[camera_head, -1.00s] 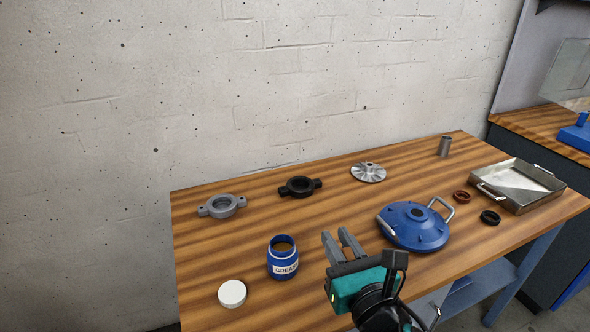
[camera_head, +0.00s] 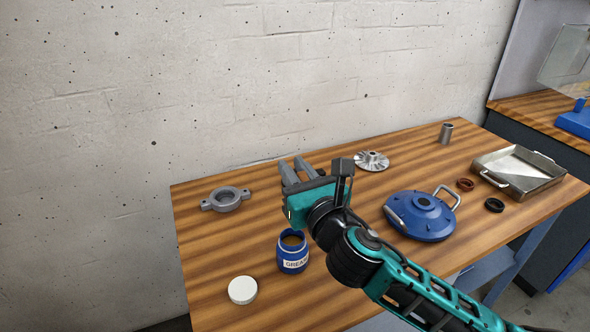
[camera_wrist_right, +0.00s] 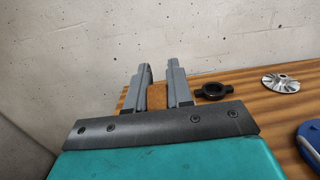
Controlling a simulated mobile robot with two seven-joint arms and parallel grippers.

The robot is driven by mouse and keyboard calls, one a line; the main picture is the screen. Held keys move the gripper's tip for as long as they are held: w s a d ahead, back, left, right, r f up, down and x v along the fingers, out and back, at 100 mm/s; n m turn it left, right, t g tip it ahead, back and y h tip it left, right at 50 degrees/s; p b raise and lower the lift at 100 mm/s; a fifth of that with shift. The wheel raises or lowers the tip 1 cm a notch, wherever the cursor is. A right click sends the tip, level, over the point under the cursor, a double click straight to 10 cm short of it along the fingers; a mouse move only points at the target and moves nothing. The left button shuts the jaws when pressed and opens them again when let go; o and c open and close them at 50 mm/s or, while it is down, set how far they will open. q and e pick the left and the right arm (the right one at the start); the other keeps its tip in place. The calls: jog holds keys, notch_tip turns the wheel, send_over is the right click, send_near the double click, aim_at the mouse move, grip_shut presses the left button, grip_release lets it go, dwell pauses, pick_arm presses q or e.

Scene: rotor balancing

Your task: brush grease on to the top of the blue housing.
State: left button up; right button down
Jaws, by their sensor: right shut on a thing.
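The blue housing (camera_head: 424,222) is a round, domed blue part with two grey handles and a dark hole on top. It lies on the table right of my right gripper, and its edge shows at the right of the right wrist view (camera_wrist_right: 311,142). The blue grease jar (camera_head: 292,256) stands open with brown grease inside, its white lid (camera_head: 242,290) beside it. I see no brush clearly. My left gripper is not in view.
A grey flanged ring (camera_head: 226,199) lies at the left. A black flanged ring (camera_wrist_right: 213,91) and a silver impeller (camera_head: 371,160) lie near the gripper. A metal tray (camera_head: 518,174), two small rings and a metal cylinder (camera_head: 446,133) are at the right. A wall stands behind.

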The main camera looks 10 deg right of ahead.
jog(key=shift+f, duration=0.85)
notch_tip(320, 180, down, 4)
jog(key=b, duration=0.4)
jog(key=shift+f+b, duration=0.15)
jog(key=shift+b, duration=0.2)
jog(key=shift+f+b, duration=0.35)
jog(key=shift+f, duration=0.2)
dwell(0.6)
jog(key=shift+r, duration=0.1)
notch_tip(320, 180, up, 5)
jog(key=p, duration=0.5)
jog(key=shift+p, duration=0.3)
jog(key=shift+r, duration=0.95)
